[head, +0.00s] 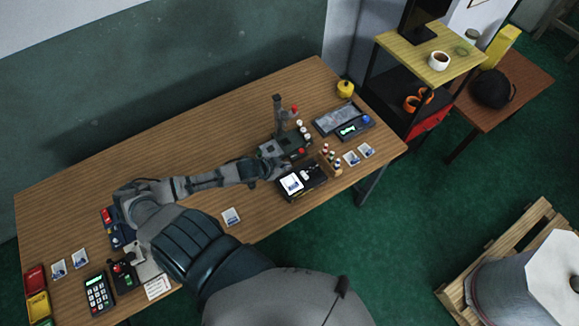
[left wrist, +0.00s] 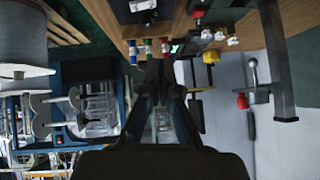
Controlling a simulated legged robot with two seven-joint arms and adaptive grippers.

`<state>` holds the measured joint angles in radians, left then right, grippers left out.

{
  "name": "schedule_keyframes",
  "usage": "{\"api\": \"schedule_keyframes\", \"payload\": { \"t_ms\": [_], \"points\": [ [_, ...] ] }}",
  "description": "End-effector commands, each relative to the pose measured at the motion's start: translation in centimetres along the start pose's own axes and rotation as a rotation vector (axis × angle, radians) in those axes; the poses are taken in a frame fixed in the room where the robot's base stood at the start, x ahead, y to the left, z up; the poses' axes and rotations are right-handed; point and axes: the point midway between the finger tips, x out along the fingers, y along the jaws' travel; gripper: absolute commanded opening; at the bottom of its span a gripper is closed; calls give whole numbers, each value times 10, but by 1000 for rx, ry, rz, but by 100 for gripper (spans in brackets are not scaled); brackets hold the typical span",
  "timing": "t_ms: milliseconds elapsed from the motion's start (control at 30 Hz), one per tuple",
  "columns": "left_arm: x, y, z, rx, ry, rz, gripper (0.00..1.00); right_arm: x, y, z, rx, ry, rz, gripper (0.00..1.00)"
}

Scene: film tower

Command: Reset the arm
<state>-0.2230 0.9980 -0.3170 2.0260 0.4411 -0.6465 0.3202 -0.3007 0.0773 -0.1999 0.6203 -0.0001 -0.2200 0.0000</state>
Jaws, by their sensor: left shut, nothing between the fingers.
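My left arm (head: 195,240) comes in from the bottom and bends over the wooden table (head: 120,205) toward the right. My left gripper (head: 279,172) is shut and empty, beside a dark device with an upright post (head: 277,115) and a red-tipped lever (head: 293,110). A black box with a white card (head: 292,183) lies just in front of the gripper. In the left wrist view the gripper fingers (left wrist: 160,75) are together at the tips, with the post (left wrist: 278,60) to the right. My right gripper is not in view.
Small bottles (head: 330,158), photo cards (head: 352,158), a grey tray (head: 338,118) and a yellow object (head: 346,88) stand at the table's right end. A shelf with a cup (head: 439,61) stands beyond. A card reader (head: 97,293) lies at front left. The table's back left is clear.

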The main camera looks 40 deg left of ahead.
Motion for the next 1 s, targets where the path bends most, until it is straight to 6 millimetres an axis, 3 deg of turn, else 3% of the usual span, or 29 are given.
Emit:
{"api": "schedule_keyframes", "payload": {
  "t_ms": [567,667,767,900,1000],
  "points": [
    [0,1,1,-1,-1,2,0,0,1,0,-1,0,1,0],
    [0,20,7,-8,-19,12,0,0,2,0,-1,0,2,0],
    [-4,61,18,-25,-66,24,0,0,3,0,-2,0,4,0],
    [-23,117,35,-62,-166,16,0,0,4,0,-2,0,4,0],
    [-38,139,44,-93,-233,4,0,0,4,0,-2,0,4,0]
  ]
}}
